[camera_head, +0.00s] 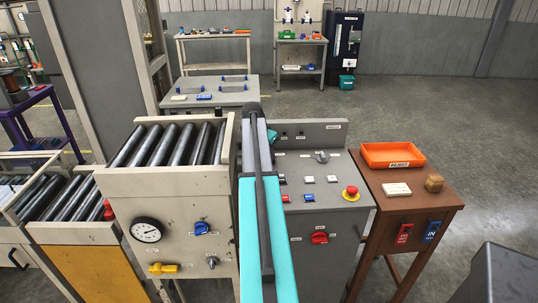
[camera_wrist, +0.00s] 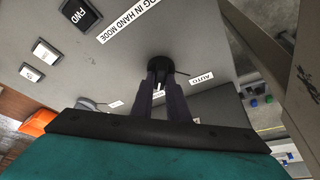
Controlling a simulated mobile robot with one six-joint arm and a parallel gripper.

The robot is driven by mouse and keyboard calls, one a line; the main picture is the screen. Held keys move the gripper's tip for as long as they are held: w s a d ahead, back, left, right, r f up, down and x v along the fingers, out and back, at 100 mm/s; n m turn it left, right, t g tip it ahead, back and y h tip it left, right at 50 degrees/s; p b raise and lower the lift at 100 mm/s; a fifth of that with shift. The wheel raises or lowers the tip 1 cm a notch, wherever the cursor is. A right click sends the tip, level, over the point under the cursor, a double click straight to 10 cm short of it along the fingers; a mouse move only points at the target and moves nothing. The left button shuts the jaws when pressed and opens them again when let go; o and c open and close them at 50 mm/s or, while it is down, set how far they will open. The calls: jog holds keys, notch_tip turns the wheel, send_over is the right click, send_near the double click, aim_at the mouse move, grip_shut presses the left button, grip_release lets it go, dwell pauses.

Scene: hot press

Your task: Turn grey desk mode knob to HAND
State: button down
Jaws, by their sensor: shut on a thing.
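The mode knob (camera_wrist: 160,64) is a black round knob on the grey desk, in the upper middle of the wrist view. My gripper (camera_wrist: 161,78) is shut on it, with one dark finger on either side. A thin dark bar sticks out from the knob toward the AUTO label (camera_wrist: 201,77) on the right. A small label at the lower left is too small to read surely. The knob's pointer is mostly hidden by the fingers. In the head view the grey desk (camera_head: 335,168) is right of my arm, which hides its left part, the held knob and my fingertips.
A roller stand with a gauge (camera_head: 146,230) is close on the left. A brown table (camera_head: 420,204) with an orange tray (camera_head: 392,151) stands right.

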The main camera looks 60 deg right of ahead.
jog(key=shift+w+a, duration=0.1)
jog(key=shift+a, duration=0.05)
jog(key=c, duration=1.8)
grip_release()
jog(key=shift+o, duration=0.4)
jog(key=shift+r, duration=0.1)
jog(key=b+v, duration=0.2)
jog(key=v, duration=1.1)
jog(key=shift+r+b, duration=0.3)
